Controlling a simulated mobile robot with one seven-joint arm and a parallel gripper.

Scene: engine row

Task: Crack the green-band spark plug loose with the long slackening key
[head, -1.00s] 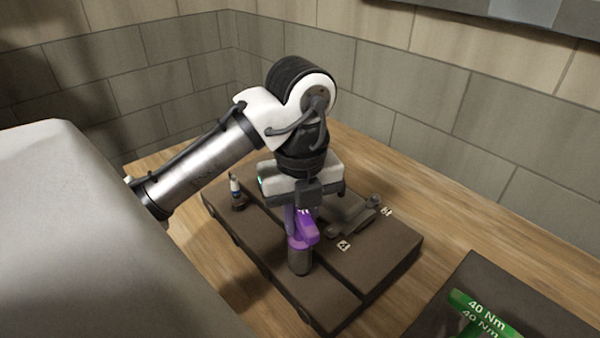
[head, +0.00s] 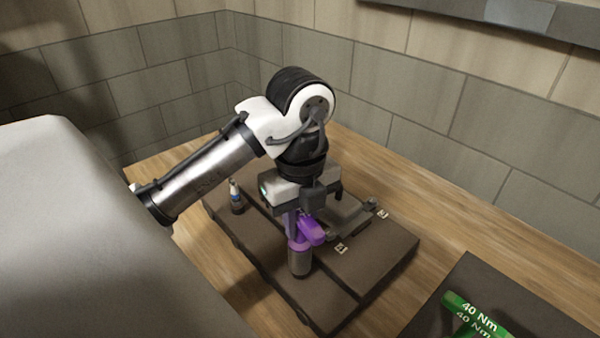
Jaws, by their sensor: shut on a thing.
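My gripper (head: 302,218) is shut on a purple-handled tool (head: 313,233) that stands upright over the dark engine block (head: 335,275). The tool's lower end is a dark grey cylindrical socket (head: 299,262) that meets the block's top near its front middle. I cannot tell whether this is the long slackening key, and whatever is under the socket is hidden. No green-band plug shows. A plug with a white top and a blue band (head: 236,196) stands upright at the block's far left, apart from my gripper.
A dark lever-like part (head: 352,220) lies on the block, beside small white number labels (head: 341,248). A green tool marked 40 Nm (head: 474,312) lies on a dark mat (head: 480,275) at the lower right. Bare wooden bench (head: 430,237) lies between; tiled walls stand behind.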

